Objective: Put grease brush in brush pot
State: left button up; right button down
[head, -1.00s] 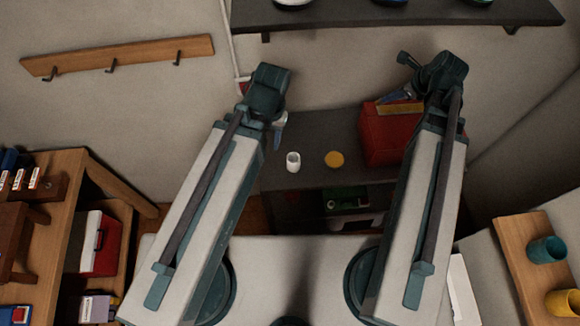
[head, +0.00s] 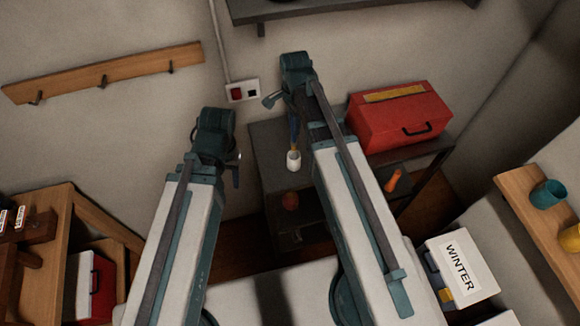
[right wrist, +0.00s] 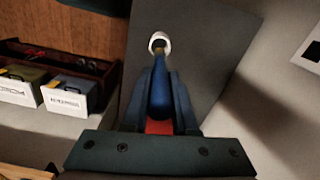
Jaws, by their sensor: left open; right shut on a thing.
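The grease brush (head: 293,132) has a blue handle and a yellowish lower end, and points down at the white brush pot (head: 293,161). The pot stands on a dark grey table. My right gripper (right wrist: 159,88) is shut on the blue brush handle (right wrist: 160,98). In the right wrist view, the brush's far end overlaps the round mouth of the pot (right wrist: 159,36). I cannot tell whether the tip is inside or just above it. My left gripper (head: 237,170) is open and empty, left of the pot and away from it.
A red toolbox (head: 400,117) stands on the dark table (head: 268,150), right of my right arm. An orange item (head: 394,181) lies on the lower shelf. A wall socket (head: 243,91) is behind. A WINTER box (head: 461,267) is at the right.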

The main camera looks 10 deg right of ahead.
aim_at(294, 144)
jog(key=shift+f+b, duration=4.95)
jog(key=shift+f, duration=0.05)
jog(key=shift+f, duration=0.15)
jog(key=c, duration=0.7)
grip_release()
notch_tip(294, 144, up, 12)
jog(key=p, duration=1.2)
jog(key=shift+r, duration=0.2)
